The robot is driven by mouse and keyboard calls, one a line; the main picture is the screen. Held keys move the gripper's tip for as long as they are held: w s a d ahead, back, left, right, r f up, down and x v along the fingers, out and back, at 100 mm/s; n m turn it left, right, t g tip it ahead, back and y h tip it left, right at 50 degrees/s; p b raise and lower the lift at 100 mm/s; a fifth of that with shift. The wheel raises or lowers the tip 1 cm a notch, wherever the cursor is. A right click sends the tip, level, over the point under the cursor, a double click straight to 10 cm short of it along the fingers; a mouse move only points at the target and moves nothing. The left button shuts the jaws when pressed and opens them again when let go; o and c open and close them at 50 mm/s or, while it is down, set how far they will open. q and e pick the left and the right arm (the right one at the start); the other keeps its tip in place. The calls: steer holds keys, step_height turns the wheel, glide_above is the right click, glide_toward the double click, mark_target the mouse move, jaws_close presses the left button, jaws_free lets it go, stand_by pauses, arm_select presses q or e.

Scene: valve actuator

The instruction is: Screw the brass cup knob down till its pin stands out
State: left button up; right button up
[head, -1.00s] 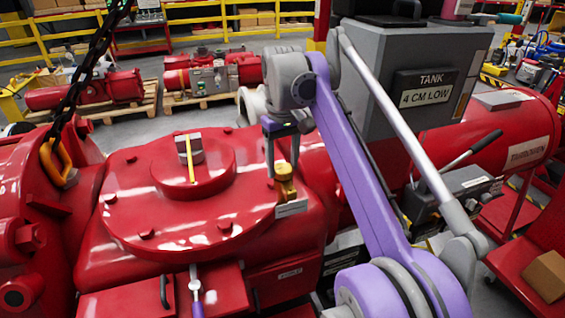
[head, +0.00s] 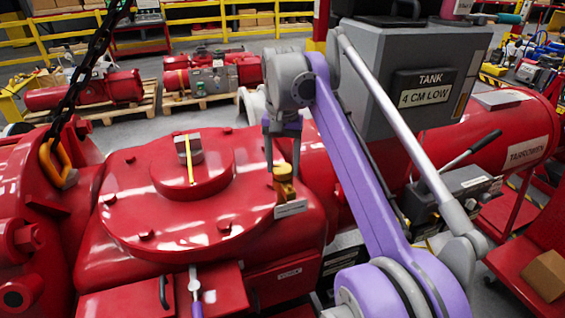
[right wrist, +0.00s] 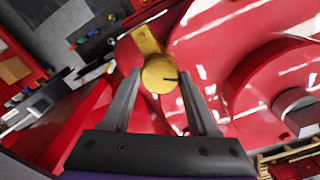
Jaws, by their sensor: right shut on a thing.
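The brass cup knob (head: 284,174) stands on a brass fitting at the right edge of the red actuator housing (head: 120,238). My right gripper (head: 283,168) reaches down from above with a finger on either side of the knob, shut on it. In the right wrist view the round yellow knob top (right wrist: 158,74) lies between the fingertips (right wrist: 159,73), with a short dark line toward its right side. I cannot make out a pin standing out.
A round raised cover (head: 215,178) with a grey block and yellow pointer sits left of the knob. A grey tank box (head: 375,110) labelled "TANK 4 CM LOW" stands behind my right arm. A black chain (head: 78,70) hangs at the left.

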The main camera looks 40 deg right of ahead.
mark_target(283, 168)
stand_by(0.5)
steer(key=o, duration=1.4)
steer(key=shift+r, duration=5.4)
steer(key=shift+s, duration=0.1)
